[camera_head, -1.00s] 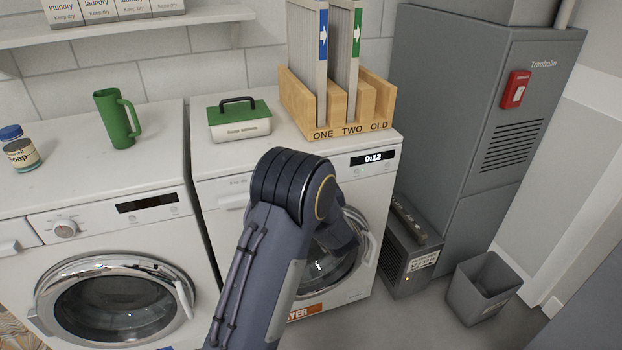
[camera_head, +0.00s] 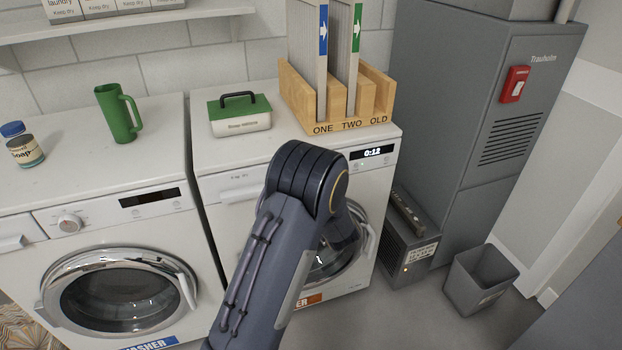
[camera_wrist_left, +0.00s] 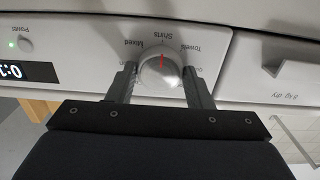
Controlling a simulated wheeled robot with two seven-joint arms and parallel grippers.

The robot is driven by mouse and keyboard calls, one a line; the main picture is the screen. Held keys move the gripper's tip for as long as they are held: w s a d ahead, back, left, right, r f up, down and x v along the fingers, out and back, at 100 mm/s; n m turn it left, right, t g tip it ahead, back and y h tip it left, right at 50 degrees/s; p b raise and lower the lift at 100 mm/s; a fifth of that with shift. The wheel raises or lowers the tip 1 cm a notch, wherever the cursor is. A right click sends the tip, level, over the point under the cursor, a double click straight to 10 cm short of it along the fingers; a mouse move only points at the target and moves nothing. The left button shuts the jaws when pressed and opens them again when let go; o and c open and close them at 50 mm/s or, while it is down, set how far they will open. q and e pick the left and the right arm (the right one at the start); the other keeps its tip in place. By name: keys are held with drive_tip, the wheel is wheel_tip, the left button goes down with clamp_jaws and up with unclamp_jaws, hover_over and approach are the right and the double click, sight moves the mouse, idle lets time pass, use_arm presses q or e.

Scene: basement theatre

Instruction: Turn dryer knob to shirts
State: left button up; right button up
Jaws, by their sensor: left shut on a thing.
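The dryer (camera_head: 240,185) is the right-hand white machine in the head view, with a display reading 0:12. My left arm crosses in front of it and hides its knob and my gripper there. In the left wrist view, which is upside down, the round pale dryer knob (camera_wrist_left: 160,80) sits between the two fingers of my left gripper (camera_wrist_left: 159,71). The fingers are shut on it from both sides. Its red pointer mark points up in the picture at the word Shirts (camera_wrist_left: 163,34), between Mixed and Towels. My right gripper is not in view.
The washer (camera_head: 80,235) stands left of the dryer. A green-lidded box (camera_head: 240,122) and a wooden rack (camera_head: 345,126) with panels stand on the dryer. A grey cabinet (camera_head: 455,110), a small grey unit (camera_head: 408,250) and a bin (camera_head: 480,282) are at right.

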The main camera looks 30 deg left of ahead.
use_arm(q)
drive_tip(key=o, duration=1)
drive_tip(key=shift+s+d, duration=0.1)
drive_tip(key=v, duration=0.7)
drive_tip(key=shift+s+d, duration=0.2)
